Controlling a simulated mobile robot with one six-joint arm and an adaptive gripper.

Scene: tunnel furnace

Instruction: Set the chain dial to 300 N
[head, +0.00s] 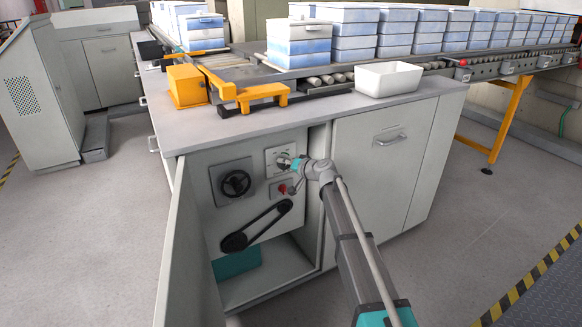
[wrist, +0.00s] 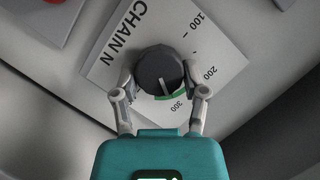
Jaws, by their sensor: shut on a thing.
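The chain dial is a dark grey round knob (wrist: 157,66) on a white plate (wrist: 218,52) marked "CHAIN N", with 100, 200 and 300 around it. My gripper (wrist: 158,82) is shut on the knob, one finger on each side. In the head view the dial plate (head: 271,163) is inside the open cabinet, and my gripper (head: 292,164) covers most of the knob.
The cabinet door (head: 180,250) stands open at the left. A black handwheel (head: 236,184) is left of the dial, a red switch (head: 281,188) just below it, and a belt drive (head: 255,226) lower down. A white bin (head: 389,80) stands on the worktop above.

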